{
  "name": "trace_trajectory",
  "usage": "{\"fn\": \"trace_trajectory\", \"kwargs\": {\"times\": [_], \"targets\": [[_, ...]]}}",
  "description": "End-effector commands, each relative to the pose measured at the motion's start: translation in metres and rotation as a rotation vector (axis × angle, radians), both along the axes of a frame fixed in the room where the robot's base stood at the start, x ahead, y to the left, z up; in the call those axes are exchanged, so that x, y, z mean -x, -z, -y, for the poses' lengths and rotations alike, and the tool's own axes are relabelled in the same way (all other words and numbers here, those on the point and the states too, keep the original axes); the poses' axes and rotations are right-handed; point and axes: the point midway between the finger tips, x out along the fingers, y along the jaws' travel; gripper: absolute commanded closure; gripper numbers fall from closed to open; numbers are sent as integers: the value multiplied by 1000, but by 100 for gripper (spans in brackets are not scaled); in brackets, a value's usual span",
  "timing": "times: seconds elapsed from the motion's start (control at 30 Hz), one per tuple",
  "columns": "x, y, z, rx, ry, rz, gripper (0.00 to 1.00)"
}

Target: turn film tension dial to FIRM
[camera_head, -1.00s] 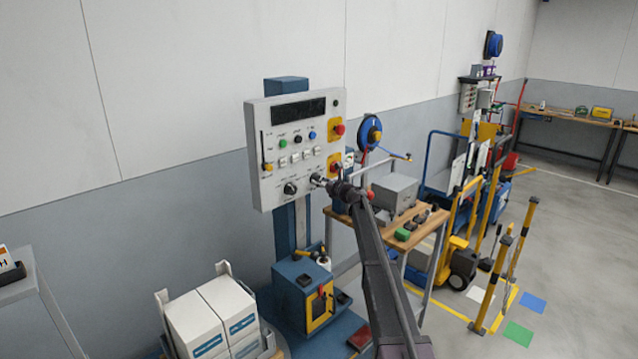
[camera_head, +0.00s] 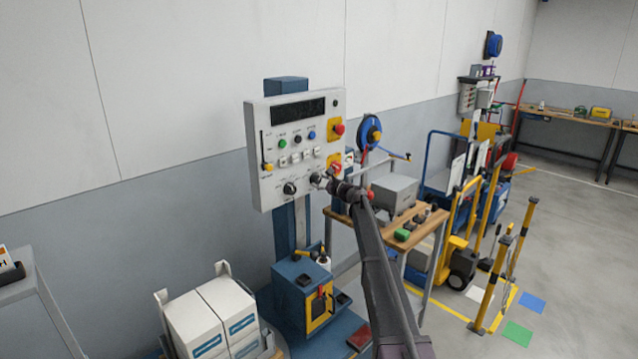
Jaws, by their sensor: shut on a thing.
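The control panel (camera_head: 275,155) stands on a blue post, with a dark display on top, a row of coloured buttons and small white switches. Two dark dials sit on its lower part: a left dial (camera_head: 289,188) in plain view and a right dial (camera_head: 315,178) at the tip of my gripper. My gripper (camera_head: 322,180) is shut on the right dial, reaching in from the lower right. Its fingers and the dial overlap, so the dial's pointer is hidden. The small labels around the dials are too small to read.
A red knob on a yellow plate (camera_head: 336,128) sits above my gripper, and a second red knob (camera_head: 335,168) is close beside it. A wooden table (camera_head: 385,228) with a grey box (camera_head: 394,193) stands to the right. White boxes (camera_head: 213,318) stand below left.

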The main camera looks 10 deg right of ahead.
Motion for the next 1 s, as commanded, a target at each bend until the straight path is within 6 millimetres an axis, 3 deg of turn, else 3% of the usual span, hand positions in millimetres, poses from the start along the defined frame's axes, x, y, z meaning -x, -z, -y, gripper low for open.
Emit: {"fn": "trace_trajectory", "kwargs": {"times": [0.3, 0.77, 0.8, 0.9, 1.0], "targets": [[0, 0, -2, 117, -4, 85, 91], [0, 0, -2, 134, -4, 98, 91], [0, 0, -2, 133, -4, 97, 37], [0, 0, -2, 134, -2, 97, 8], [0, 0, -2, 134, -2, 97, 8]]}}
